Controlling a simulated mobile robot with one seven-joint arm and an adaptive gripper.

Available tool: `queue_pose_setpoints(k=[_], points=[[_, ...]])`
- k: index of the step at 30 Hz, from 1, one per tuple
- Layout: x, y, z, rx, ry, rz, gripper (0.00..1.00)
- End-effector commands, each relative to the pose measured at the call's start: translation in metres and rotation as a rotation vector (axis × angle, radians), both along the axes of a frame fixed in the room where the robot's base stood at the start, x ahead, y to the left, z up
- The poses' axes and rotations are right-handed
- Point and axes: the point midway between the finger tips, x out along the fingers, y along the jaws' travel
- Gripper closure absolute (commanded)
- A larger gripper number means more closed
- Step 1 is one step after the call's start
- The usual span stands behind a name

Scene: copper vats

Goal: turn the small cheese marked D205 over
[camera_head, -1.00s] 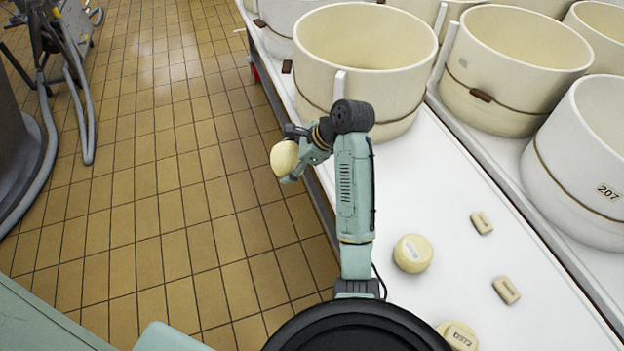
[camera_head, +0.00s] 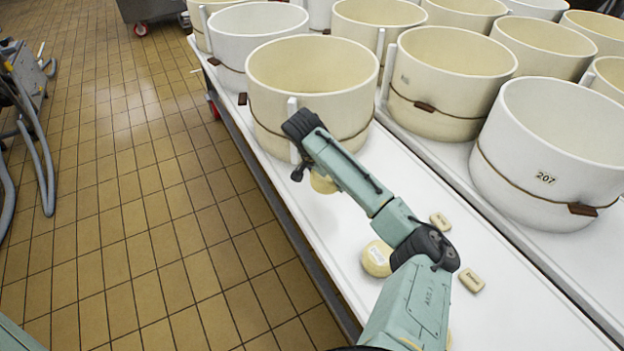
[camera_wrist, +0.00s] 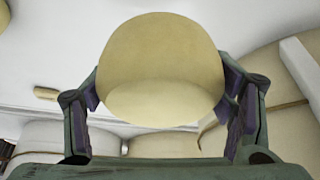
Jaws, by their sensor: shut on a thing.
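My gripper (camera_wrist: 162,82) is shut on a small pale yellow round cheese (camera_wrist: 160,62), with a dark pad on each side. No mark shows on the cheese's visible faces, so I cannot read whether it is D205. In the head view the held cheese (camera_head: 323,184) shows partly behind my arm, over the white table (camera_head: 330,222) near the foot of a cream vat. I cannot tell whether it touches the table. Another round cheese (camera_head: 377,260) sits on the table with a pale label too small to read, partly hidden by my arm.
A large cream vat (camera_head: 312,95) stands just behind my gripper, with more vats beyond. A white vat marked 207 (camera_head: 545,150) stands at right. Small labelled blocks (camera_head: 440,220) (camera_head: 471,280) lie right of my arm. Tiled floor lies left of the table edge.

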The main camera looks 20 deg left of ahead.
Motion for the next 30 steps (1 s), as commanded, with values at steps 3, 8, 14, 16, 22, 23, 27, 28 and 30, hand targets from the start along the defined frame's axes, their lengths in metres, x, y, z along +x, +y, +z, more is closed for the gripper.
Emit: queue_pose_setpoints(k=[3, 8, 14, 16, 22, 23, 27, 28, 30], points=[[0.002, -0.002, -0.004, -0.003, -0.005, 0.0, 0.74], [0.002, -0.002, -0.017, -0.002, -0.005, -0.001, 0.74], [0.002, -0.002, -0.038, -0.001, -0.005, -0.001, 0.74], [0.002, -0.002, -0.045, -0.002, -0.005, -0.001, 0.74], [0.002, -0.002, -0.062, -0.001, -0.005, -0.001, 0.74], [0.002, -0.002, -0.064, -0.001, -0.005, -0.001, 0.74], [0.002, -0.002, -0.071, 0.0, -0.004, -0.001, 0.74], [0.002, -0.002, -0.072, -0.001, -0.004, -0.002, 0.74], [0.002, -0.002, -0.074, -0.001, -0.004, -0.003, 0.74]])
